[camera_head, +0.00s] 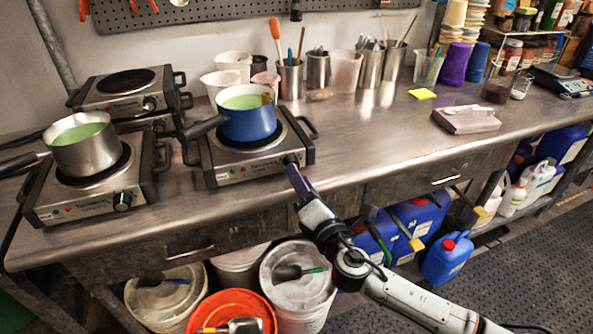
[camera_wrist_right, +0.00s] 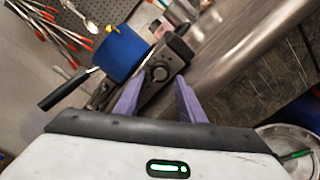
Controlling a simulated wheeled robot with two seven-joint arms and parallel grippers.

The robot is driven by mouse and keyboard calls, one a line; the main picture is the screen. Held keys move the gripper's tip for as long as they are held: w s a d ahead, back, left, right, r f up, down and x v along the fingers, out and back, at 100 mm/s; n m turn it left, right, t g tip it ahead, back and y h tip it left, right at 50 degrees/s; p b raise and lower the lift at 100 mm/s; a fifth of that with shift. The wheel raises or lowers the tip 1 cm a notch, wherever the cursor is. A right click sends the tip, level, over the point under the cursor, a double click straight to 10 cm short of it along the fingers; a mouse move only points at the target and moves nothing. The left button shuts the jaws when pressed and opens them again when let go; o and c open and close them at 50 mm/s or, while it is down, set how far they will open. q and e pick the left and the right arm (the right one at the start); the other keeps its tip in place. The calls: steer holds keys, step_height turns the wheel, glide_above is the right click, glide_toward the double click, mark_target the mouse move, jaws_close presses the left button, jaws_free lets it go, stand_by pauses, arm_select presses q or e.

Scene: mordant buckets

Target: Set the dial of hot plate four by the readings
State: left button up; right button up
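A hot plate (camera_head: 228,174) with a blue pot (camera_head: 248,122) of pale green liquid stands at the bench's front edge. Its dial (camera_wrist_right: 160,72) faces my right gripper (camera_wrist_right: 160,102). In the head view the purple fingertips (camera_head: 297,176) are at the hot plate's front right corner, over the dial. In the wrist view the two fingers are apart with the dial between and beyond their tips; contact cannot be told. Another hot plate (camera_head: 75,206) at left carries a steel pot (camera_head: 80,146). A bare hot plate (camera_head: 112,103) is behind it. No numbers or readings are legible. My left gripper is out of view.
Beakers and tool cups (camera_head: 318,70) line the back. A yellow note (camera_head: 422,94) and a mauve cloth-like block (camera_head: 466,121) lie on the bench to the right. The bench middle is clear. White buckets (camera_head: 298,272) and blue canisters (camera_head: 447,259) stand below.

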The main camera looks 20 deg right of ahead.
steer(key=shift+w, duration=1.2)
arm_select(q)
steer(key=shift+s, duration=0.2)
arm_select(e)
steer(key=shift+w+a, duration=0.1)
steer(key=shift+w, duration=0.35)
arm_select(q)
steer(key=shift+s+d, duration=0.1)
arm_select(e)
steer(key=shift+c, duration=0.2)
steer(key=c, duration=0.7)
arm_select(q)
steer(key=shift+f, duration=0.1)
